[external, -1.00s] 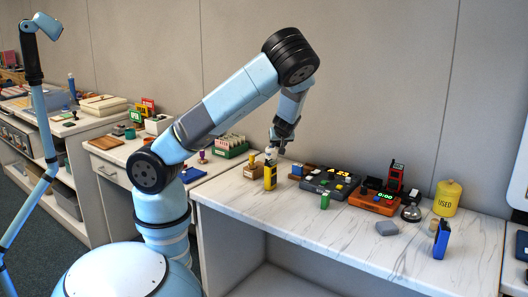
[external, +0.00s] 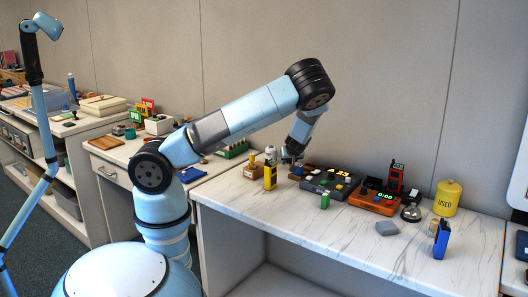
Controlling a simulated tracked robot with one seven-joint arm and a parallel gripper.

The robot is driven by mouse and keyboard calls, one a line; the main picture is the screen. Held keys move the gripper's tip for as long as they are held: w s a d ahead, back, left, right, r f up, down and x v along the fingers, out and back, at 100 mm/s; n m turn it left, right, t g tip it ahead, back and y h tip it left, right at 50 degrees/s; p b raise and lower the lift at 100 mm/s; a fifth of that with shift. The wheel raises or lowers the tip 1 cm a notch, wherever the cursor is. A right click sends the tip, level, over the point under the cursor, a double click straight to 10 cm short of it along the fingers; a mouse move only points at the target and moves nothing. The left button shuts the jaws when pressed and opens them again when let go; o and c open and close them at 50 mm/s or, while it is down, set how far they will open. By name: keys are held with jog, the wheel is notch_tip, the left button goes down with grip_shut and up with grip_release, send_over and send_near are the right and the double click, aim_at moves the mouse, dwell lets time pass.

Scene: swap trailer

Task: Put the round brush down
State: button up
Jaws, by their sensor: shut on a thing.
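My gripper (external: 292,155) is low over the back left of the marble-topped bench (external: 350,240), just above a small brown block with a blue part (external: 297,171). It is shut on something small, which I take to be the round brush. The brush itself is too small and too hidden by the fingers to make out. I cannot tell whether it touches the block or the bench top.
A yellow and black item (external: 270,177) stands close left of my gripper. The bench front is mostly clear.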

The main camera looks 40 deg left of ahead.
jog(key=o, duration=1)
jog(key=shift+f, duration=0.1)
jog(key=v, duration=1.2)
jog(key=s+a+r+m+h, duration=0.2)
jog(key=s+a+r+m, duration=0.1)
jog(key=s+r, duration=0.6)
jog(key=s+a+r+m+h, duration=0.2)
jog(key=s+r, duration=0.8)
jog(key=s, duration=0.5)
jog(key=s+a+r+m+h, duration=0.2)
jog(key=s+a+r+m, duration=0.2)
jog(key=s+r, duration=0.6)
jog(key=s+a, duration=0.2)
jog(key=shift+s+r+g, duration=0.25)
jog(key=shift+s+g, duration=0.15)
